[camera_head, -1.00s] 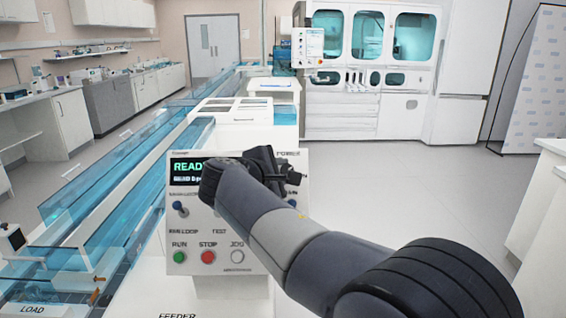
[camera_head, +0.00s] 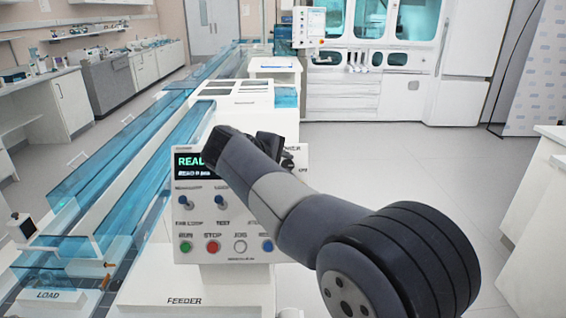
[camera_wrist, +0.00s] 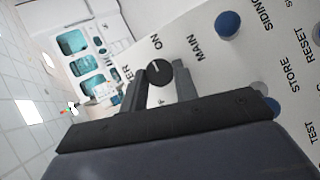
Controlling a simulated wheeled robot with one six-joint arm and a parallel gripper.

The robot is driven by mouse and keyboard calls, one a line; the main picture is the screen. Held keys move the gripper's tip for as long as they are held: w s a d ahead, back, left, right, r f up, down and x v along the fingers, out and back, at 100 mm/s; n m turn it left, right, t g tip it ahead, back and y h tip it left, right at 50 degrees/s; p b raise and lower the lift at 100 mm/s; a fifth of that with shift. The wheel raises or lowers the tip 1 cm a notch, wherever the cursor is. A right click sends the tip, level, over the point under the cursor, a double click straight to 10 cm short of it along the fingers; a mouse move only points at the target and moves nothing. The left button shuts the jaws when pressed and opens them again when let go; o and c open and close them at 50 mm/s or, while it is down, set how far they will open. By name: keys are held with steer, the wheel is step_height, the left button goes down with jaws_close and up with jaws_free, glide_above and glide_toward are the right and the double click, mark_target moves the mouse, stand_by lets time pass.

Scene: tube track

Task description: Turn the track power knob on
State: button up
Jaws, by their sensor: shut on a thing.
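The track power knob (camera_wrist: 159,70) is a round black dial with a white pointer mark, on the pale control panel (camera_wrist: 225,65) in the wrist view. An ON label shows beside it and an OFF label is partly hidden by my gripper. I cannot tell exactly where the pointer is set. My gripper (camera_wrist: 160,78) is shut on the knob, one finger on each side of it. In the head view my gripper (camera_head: 270,146) is at the upper right of the control panel (camera_head: 215,220) and hides the knob.
The panel has a green-lit display (camera_head: 192,166), partly covered by my arm, toggle switches and a row of buttons such as the red STOP button (camera_head: 213,247). A blue clear-covered track (camera_head: 150,165) runs along the left. Open floor (camera_head: 400,155) lies to the right.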

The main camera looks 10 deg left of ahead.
steer(key=o, duration=1)
steer(key=shift+c, duration=0.2)
steer(key=v, duration=1)
steer(key=shift+s+r, duration=0.2)
steer(key=shift+s, duration=0.15)
steer(key=shift+w, duration=0.1)
